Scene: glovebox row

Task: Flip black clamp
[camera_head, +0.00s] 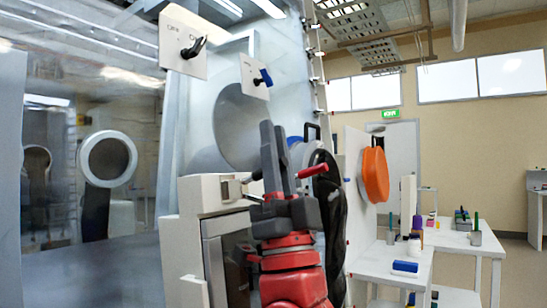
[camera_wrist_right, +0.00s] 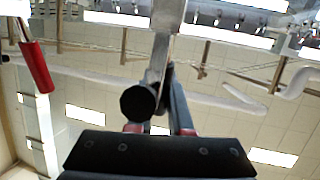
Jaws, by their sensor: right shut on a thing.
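My right gripper (camera_head: 273,135) points upward in front of the glovebox port in the head view. In the right wrist view, its fingers (camera_wrist_right: 166,82) are closed around the black clamp, whose dark round handle end (camera_wrist_right: 138,102) shows beside them. A grey metal bar runs up from there. In the head view the fingers hide most of the clamp, so its exact tilt cannot be told. A red-handled clamp (camera_head: 312,171) is just right of the gripper, apart from it, and its red handle (camera_wrist_right: 36,68) shows at the left of the right wrist view. My left gripper is not in view.
A panel with a black switch (camera_head: 193,48) and one with a blue switch (camera_head: 263,77) are above. A grey-white cabinet (camera_head: 215,190) stands close left of my arm. An orange round cover (camera_head: 374,175) and a white table (camera_head: 420,262) with small items are at right.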

